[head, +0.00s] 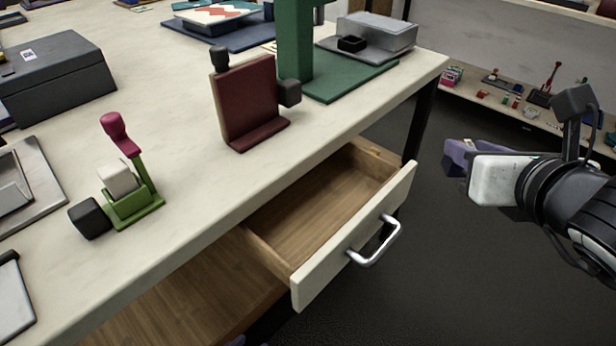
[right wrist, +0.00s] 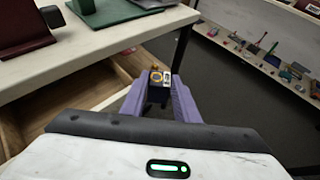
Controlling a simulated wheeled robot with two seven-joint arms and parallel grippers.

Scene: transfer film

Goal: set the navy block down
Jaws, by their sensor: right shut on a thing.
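My right gripper (head: 456,158) is at the right of the head view, off the table's edge and to the right of the open drawer. Its purple fingers also show in the right wrist view (right wrist: 160,98). They are shut on a small dark navy block (right wrist: 160,88) with yellow and white marks on its top. The block is held in the air, apart from the table and drawer. In the head view the fingers hide most of it. My left gripper does not show clearly in either view.
The pale table (head: 350,125) fills the left. Its drawer (head: 320,205) is pulled out and looks empty, with a metal handle (head: 376,243). A maroon stand (head: 246,105), a green stand (head: 345,82) and a small green holder (head: 134,208) stand on top. A low shelf (head: 480,108) with small items runs behind.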

